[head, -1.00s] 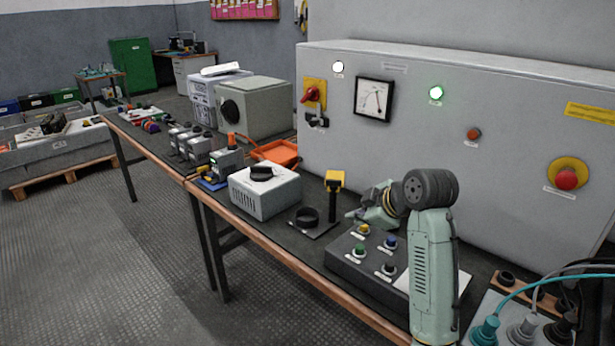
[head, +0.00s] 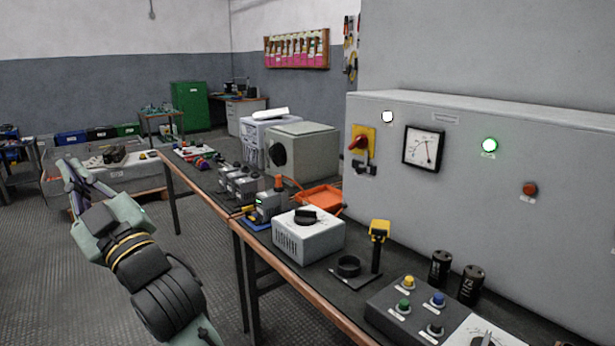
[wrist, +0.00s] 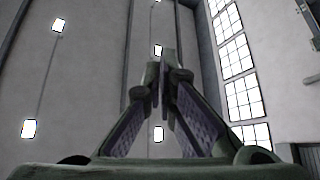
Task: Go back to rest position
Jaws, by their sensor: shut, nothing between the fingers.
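My gripper (head: 68,172) is at the left of the head view, raised above the floor and clear of the workbench. Its fingers point up and away. In the wrist view my gripper (wrist: 162,70) is shut, with the fingertips together and nothing between them. Behind the fingers the wrist view shows only a grey wall or ceiling with lights and tall windows (wrist: 235,65).
The long workbench (head: 290,268) runs across the head view with a white dial box (head: 308,238), a button box (head: 395,318) and two black cylinders. A grey cabinet (head: 450,210) with a gauge stands behind. Open floor (head: 225,280) lies left of the bench.

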